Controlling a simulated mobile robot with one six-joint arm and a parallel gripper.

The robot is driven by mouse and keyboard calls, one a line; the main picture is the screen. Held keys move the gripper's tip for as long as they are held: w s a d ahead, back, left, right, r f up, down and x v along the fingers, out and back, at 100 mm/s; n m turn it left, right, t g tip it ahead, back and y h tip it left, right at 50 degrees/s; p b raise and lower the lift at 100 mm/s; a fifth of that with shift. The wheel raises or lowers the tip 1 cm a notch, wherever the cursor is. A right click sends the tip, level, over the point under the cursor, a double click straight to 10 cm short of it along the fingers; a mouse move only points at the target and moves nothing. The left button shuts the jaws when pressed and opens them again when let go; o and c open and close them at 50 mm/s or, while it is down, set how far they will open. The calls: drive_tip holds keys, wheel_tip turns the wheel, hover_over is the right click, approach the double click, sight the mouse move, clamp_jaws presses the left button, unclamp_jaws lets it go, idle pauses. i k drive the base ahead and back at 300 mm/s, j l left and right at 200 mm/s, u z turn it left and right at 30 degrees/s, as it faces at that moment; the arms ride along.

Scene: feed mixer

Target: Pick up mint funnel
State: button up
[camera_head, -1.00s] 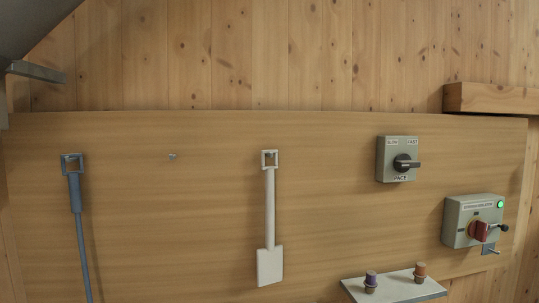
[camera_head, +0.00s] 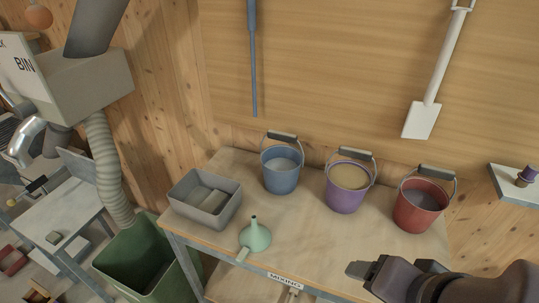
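The mint funnel (camera_head: 258,239) stands on the wooden table (camera_head: 300,228) near its front edge. Its wide mouth is down and its narrow spout points up. A small pale tab sticks out at its lower left, towards the table edge. My gripper (camera_head: 362,270) is at the lower right, in front of the table's right part, to the right of the funnel and apart from it. It shows small and dark from the side, and I cannot tell how far its fingers are apart. I see nothing held in it.
A grey bin (camera_head: 205,205) stands left of the funnel. Behind are a blue bucket (camera_head: 281,172), a purple bucket (camera_head: 345,195) and a red bucket (camera_head: 415,212). A green tub (camera_head: 122,270) is left of the table. The tabletop right of the funnel is clear.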

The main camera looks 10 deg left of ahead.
sight(255, 237)
drive_tip(key=u, duration=1.15)
drive_tip(key=i+u, duration=0.65)
drive_tip(key=u, duration=0.2)
